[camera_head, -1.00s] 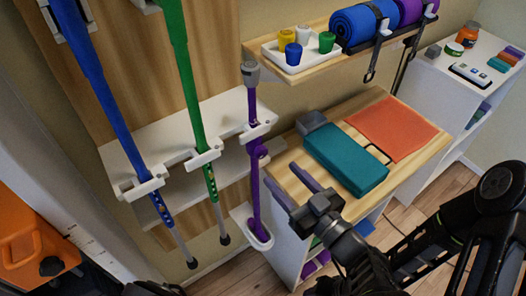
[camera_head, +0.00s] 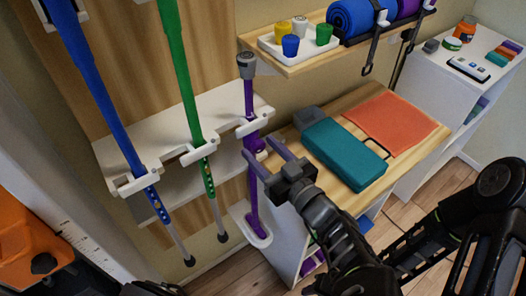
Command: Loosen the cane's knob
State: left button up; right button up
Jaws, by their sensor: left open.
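The purple cane (camera_head: 252,190) hangs upright in a white holder, with a grey cap at its top and its lower end in a white cup. Its purple clamp with a small knob (camera_head: 261,154) sits just below the holder clip. My left gripper (camera_head: 258,145) is open, its two fingers pointing up and left toward the cane. The fingertips are on either side of the clamp and knob in the picture; I cannot tell whether they touch it. The fingers partly hide the cane below the clamp. My right gripper is not in view.
A blue cane (camera_head: 95,85) and a green cane (camera_head: 180,75) hang to the left in the white rack (camera_head: 125,150). A wooden table (camera_head: 350,105) at the right bears a teal block (camera_head: 343,155) and an orange mat (camera_head: 397,123). A shelf (camera_head: 290,68) with cups is above.

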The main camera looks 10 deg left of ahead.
pick_arm(q)
grip_shut()
dwell(0.5)
